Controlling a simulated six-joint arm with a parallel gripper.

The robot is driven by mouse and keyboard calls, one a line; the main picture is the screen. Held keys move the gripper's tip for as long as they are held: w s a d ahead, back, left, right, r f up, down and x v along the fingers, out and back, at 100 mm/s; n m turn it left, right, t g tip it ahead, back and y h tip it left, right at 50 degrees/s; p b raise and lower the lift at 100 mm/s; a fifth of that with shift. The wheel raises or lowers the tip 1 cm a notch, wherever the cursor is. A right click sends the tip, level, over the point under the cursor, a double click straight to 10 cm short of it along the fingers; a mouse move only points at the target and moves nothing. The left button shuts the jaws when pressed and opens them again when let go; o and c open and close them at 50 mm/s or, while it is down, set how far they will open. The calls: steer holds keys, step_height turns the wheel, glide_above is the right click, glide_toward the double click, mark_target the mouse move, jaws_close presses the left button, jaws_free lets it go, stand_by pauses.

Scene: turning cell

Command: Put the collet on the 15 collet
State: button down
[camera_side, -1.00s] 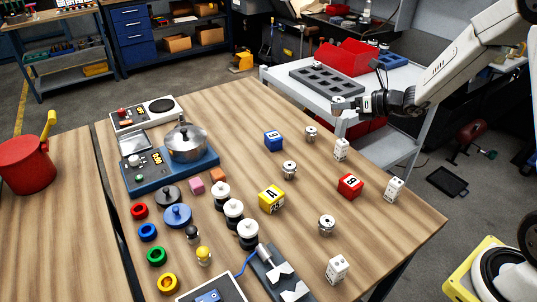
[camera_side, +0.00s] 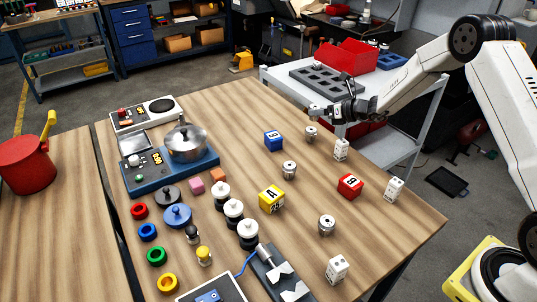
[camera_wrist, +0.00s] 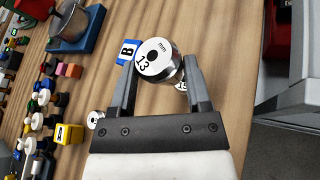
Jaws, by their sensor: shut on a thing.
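My gripper (camera_side: 322,112) is shut on a silver collet (camera_wrist: 158,62), whose white face reads "13 mm" in the wrist view. In the side view the held collet (camera_side: 313,109) is in the air, above a small silver collet (camera_side: 311,133) standing on the table, with a gap between them. In the wrist view that lower collet (camera_wrist: 182,86) is mostly hidden behind the held one. Two more collets stand on the table, one in the middle (camera_side: 289,170) and one nearer the front (camera_side: 326,225). I cannot read a 15 on any of them.
A blue cube (camera_side: 273,140), a yellow cube (camera_side: 271,198), a red cube (camera_side: 350,185) and white dice (camera_side: 341,149) stand around the collets. A grey cart (camera_side: 284,84) with a dark slotted tray (camera_side: 326,80) is behind. The wooden table (camera_side: 400,225) is bare at the front right.

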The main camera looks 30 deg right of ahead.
mark_target(317, 120)
steer(key=shift+w+f, duration=0.2)
steer(key=shift+w+f, duration=0.1)
steer(key=shift+f, duration=0.1)
steer(key=shift+w+f, duration=0.1)
steer(key=shift+f, duration=1.4)
steer(key=shift+f, duration=0.15)
jaws_free()
steer(key=shift+d, duration=0.1)
steer(key=v, duration=1.2)
